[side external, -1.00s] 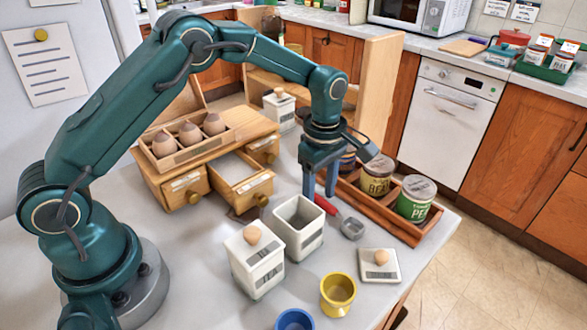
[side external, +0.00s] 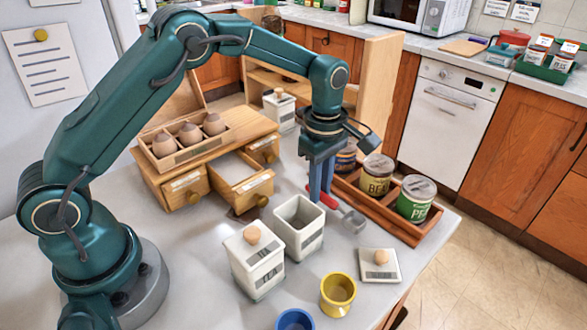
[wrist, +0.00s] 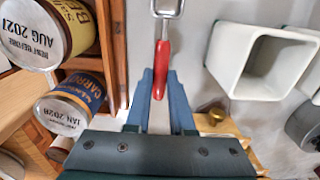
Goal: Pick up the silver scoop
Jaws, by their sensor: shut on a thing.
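The scoop has a red handle and a silver head (side external: 354,221); it lies low over the grey worktop, between the open white canister and the wooden tray. In the wrist view its red handle (wrist: 161,68) runs between my fingertips, and the silver head is cut off at the top edge. My gripper (side external: 321,196) points down and its blue fingers are shut on the handle; they also show in the wrist view (wrist: 160,80). The fingers hide part of the handle in the side view. I cannot tell whether the scoop touches the worktop.
An open white canister (side external: 290,243) stands close left of the fingers, with a lidded canister (side external: 255,268) beside it. A wooden tray (side external: 400,226) with tins is close on the right. A loose lid (side external: 380,258), a yellow cup (side external: 338,289) and a blue cup (side external: 295,321) stand in front.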

